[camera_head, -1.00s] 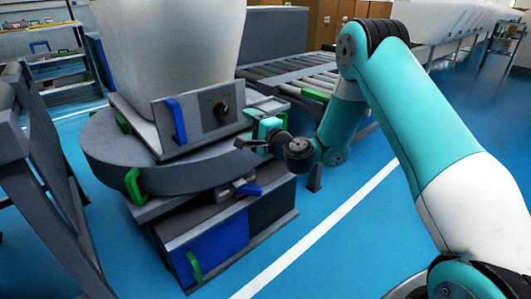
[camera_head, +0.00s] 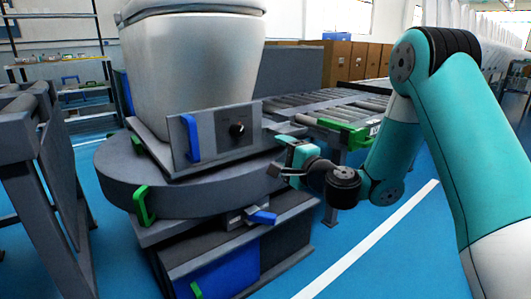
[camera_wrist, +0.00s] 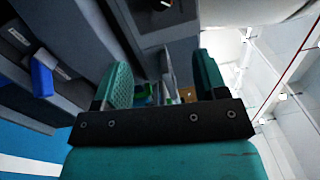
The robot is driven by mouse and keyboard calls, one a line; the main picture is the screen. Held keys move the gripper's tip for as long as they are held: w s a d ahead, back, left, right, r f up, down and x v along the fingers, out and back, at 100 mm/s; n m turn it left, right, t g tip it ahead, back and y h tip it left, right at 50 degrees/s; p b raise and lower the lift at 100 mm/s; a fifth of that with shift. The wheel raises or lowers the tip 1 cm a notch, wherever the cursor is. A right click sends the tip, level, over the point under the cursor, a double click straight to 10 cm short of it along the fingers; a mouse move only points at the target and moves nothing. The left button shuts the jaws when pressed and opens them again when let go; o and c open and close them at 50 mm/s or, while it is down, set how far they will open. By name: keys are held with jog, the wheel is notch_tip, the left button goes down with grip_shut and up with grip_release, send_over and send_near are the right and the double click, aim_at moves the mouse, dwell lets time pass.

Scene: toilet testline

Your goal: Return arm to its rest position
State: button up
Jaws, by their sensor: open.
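My gripper (camera_head: 277,170) is at the end of my teal and white arm, right of the round grey turntable (camera_head: 110,168), in the head view. It also shows in the wrist view (camera_wrist: 165,80), with its two teal fingers apart and nothing between them. My arm is bent, its elbow high at the right of the head view. The gripper is close to the control panel (camera_head: 212,137) with a black knob and a blue handle. From the head view I cannot tell how wide the gap to the turntable is.
A white toilet (camera_head: 190,75) stands on the turntable. Green handles (camera_head: 143,205) and a blue lever (camera_head: 262,217) stick out from the stand. A roller conveyor (camera_head: 325,105) runs behind my gripper. A dark frame (camera_head: 60,185) is at left. Blue floor is open at the lower right.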

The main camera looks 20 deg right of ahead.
jog(key=s+a+r+n+g+y+p, duration=0.2)
jog(key=s+a+r+n+g+y, duration=0.15)
jog(key=s+a+n+g, duration=0.3)
jog(key=s+a+r+n+g+y+p, duration=0.25)
jog(key=s+a+r+n, duration=0.2)
jog(key=a+n, duration=0.35)
jog(key=s+d+r+n+g+h+p, duration=0.15)
jog(key=s+n+g+h, duration=0.25)
jog(key=s, duration=0.7)
jog(key=s+d+n+g+h+p, duration=0.2)
jog(key=s+n+g+h+p, duration=0.15)
jog(key=s, duration=0.65)
notch_tip(320, 180, up, 38)
jog(key=s+g+p, duration=0.1)
jog(key=p, duration=3.6)
jog(key=shift+d+f, duration=0.25)
jog(key=shift+d, duration=0.05)
jog(key=shift+c, duration=0.5)
